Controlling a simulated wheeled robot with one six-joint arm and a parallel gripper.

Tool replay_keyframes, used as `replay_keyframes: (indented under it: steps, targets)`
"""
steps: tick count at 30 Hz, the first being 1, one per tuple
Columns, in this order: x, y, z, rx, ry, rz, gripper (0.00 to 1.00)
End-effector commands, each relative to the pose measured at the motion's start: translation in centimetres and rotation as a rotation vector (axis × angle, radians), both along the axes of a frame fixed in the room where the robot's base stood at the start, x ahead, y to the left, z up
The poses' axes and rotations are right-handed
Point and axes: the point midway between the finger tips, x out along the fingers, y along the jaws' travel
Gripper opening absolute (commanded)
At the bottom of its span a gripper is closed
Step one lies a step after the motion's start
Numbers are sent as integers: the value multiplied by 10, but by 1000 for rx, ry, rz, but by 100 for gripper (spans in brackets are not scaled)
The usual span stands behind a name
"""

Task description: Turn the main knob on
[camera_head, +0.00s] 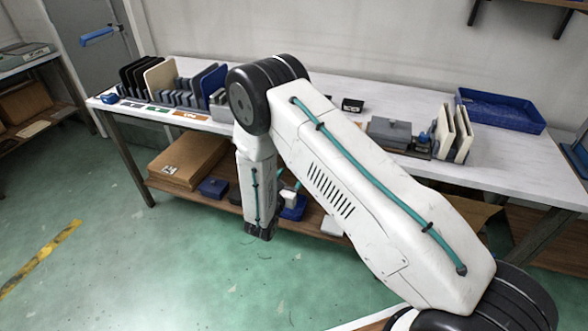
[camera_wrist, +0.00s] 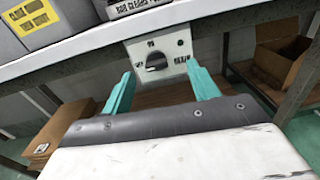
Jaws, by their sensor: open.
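A pale panel (camera_wrist: 179,47) hangs below the front edge of the worktop in the wrist view. It bears a dark round knob (camera_wrist: 155,62) with small dark markings around it, too small to read for certain. My gripper (camera_wrist: 158,84) has two teal fingers, spread apart and empty. The fingers point at the panel, one at each side of the knob and apart from it. The lower part of the knob is dim, and its exact setting is hard to tell. In the head view my arm hides the panel and the knob.
The white worktop (camera_head: 340,88) overhangs the panel. On it stand upright panels in a rack (camera_head: 185,88), a grey box (camera_head: 390,131) and a blue tray (camera_head: 500,108). Cardboard boxes (camera_head: 187,160) (camera_wrist: 281,62) lie on the lower shelf. The green floor in front is clear.

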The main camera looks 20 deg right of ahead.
Motion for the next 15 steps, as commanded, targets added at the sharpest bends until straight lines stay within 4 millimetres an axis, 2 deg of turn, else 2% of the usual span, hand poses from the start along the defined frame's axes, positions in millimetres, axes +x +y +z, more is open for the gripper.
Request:
replay_keyframes:
  steps: [2, 5, 15]
  targets:
    - [-1, 7, -14, -14, 14, 36, 60]
    - [4, 7, -19, -19, 18, 52, 60]
    - [44, -24, -19, -19, 18, 50, 60]
